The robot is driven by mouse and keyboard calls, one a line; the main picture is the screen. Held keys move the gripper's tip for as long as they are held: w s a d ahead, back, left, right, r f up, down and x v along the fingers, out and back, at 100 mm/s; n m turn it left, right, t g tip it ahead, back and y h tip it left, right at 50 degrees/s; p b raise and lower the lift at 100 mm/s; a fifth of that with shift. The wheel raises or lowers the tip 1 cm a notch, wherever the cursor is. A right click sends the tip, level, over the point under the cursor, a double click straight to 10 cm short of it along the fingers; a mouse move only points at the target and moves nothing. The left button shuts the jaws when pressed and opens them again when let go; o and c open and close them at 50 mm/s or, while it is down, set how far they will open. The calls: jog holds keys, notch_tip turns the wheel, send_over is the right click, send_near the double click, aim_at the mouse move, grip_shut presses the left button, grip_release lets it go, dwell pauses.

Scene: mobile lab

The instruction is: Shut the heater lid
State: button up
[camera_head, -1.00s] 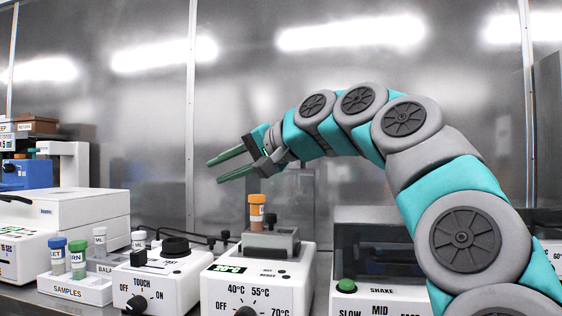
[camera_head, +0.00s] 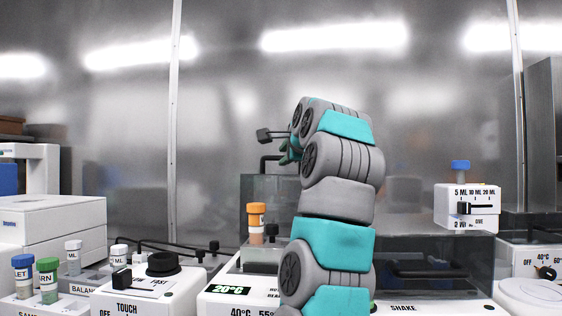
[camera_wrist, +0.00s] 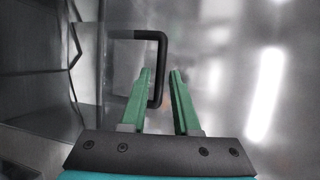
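The heater (camera_head: 222,300) is a white unit with a green 20°C display, partly hidden by my arm. An orange-capped tube (camera_head: 256,224) stands in its block. Its see-through lid (camera_head: 257,188) stands upright behind the tube, so it is open. The lid's black handle (camera_head: 268,160) shows at the top, left of my arm. In the wrist view my gripper (camera_wrist: 160,72) is open, its two green fingers apart. The black handle (camera_wrist: 157,62) lies ahead, its lower end showing between the fingers beside the left one; I cannot tell whether they touch. My arm hides most of the gripper in the head view.
A white unit with a black knob (camera_head: 162,263) and cables stands left of the heater. Sample tubes (camera_head: 46,280) stand further left.

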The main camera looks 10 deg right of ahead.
jog(key=shift+w+d, duration=0.1)
jog(key=shift+w, duration=0.25)
jog(key=p+x, duration=0.2)
jog(key=x, duration=0.5)
jog(key=shift+c, duration=0.2)
jog(key=shift+f, duration=0.1)
grip_shut()
dwell(0.9)
